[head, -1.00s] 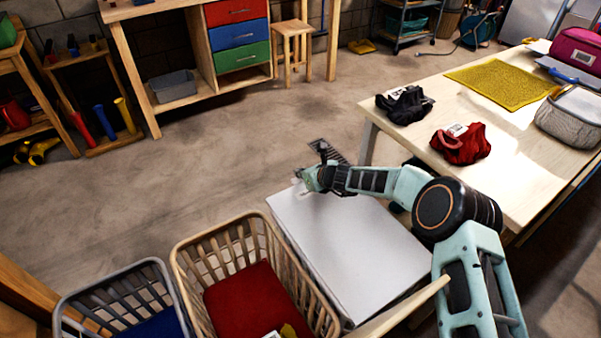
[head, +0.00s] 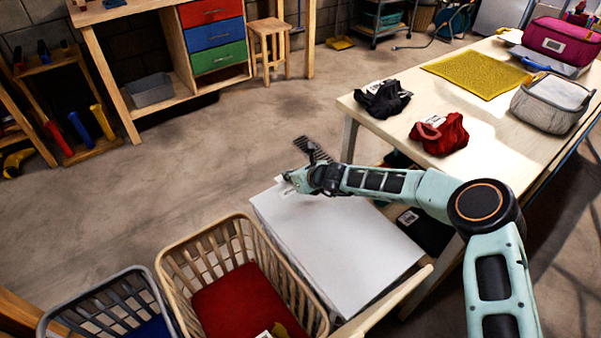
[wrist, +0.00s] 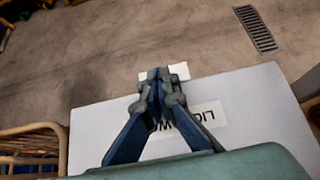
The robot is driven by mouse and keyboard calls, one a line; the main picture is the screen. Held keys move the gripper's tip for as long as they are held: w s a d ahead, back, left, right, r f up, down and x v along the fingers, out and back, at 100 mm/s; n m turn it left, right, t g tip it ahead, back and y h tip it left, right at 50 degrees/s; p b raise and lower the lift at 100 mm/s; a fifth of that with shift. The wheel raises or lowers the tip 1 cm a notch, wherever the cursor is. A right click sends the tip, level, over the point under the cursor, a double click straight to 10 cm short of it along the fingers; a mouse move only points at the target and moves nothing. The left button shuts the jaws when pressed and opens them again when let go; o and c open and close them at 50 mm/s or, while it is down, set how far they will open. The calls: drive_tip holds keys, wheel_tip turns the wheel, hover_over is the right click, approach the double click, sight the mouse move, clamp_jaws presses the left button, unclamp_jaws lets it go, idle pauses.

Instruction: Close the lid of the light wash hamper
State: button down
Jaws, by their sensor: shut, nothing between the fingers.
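The light wash hamper shows as a white box with a flat white lid (head: 335,240) in the head view. The lid lies flat over its top and looks closed. In the wrist view the lid (wrist: 245,105) carries a partly hidden label (wrist: 190,122), with letters that read upside down. My gripper (head: 286,181) is over the lid's far edge in the head view. In the wrist view my gripper (wrist: 157,75) has its fingers together and empty, by a small white tab (wrist: 178,70) at that edge. I cannot tell whether the fingertips touch it.
A beige basket (head: 165,268) with red cloth stands left of the hamper, and a grey basket (head: 50,318) beyond it. A wooden table (head: 480,165) with dark and red clothes is at the right. Open floor with a drain (wrist: 255,28) lies behind the hamper.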

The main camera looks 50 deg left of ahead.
drive_tip(key=v, duration=0.6)
drive_tip(key=r+v, duration=0.1)
drive_tip(key=v, duration=0.2)
drive_tip(key=shift+a, duration=0.4)
